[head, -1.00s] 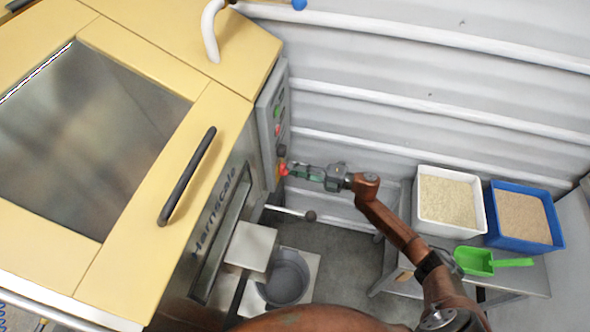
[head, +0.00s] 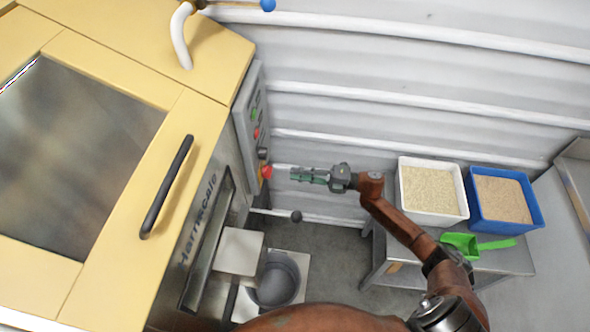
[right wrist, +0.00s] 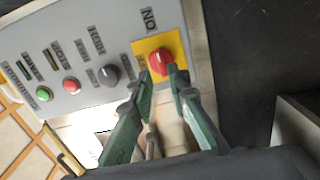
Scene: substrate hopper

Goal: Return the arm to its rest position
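My right gripper (head: 293,175) is in front of the control panel (head: 249,130), apart from it, with a small gap between its green fingertips and the red knob (head: 266,171). In the right wrist view the two fingers (right wrist: 162,75) stand apart with nothing held between them. The red knob (right wrist: 161,62) on its yellow plate shows just beyond the fingertips. My right arm reaches in from the lower right over the floor. My left gripper is not in view.
The yellow hopper machine (head: 205,110) with a black handle fills the left. A grey bucket (head: 277,284) stands below its outlet. At the right, a metal table (head: 378,262) bears a white bin (head: 403,205), a blue bin (head: 477,212) and a green scoop (head: 462,243). A corrugated wall stands behind.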

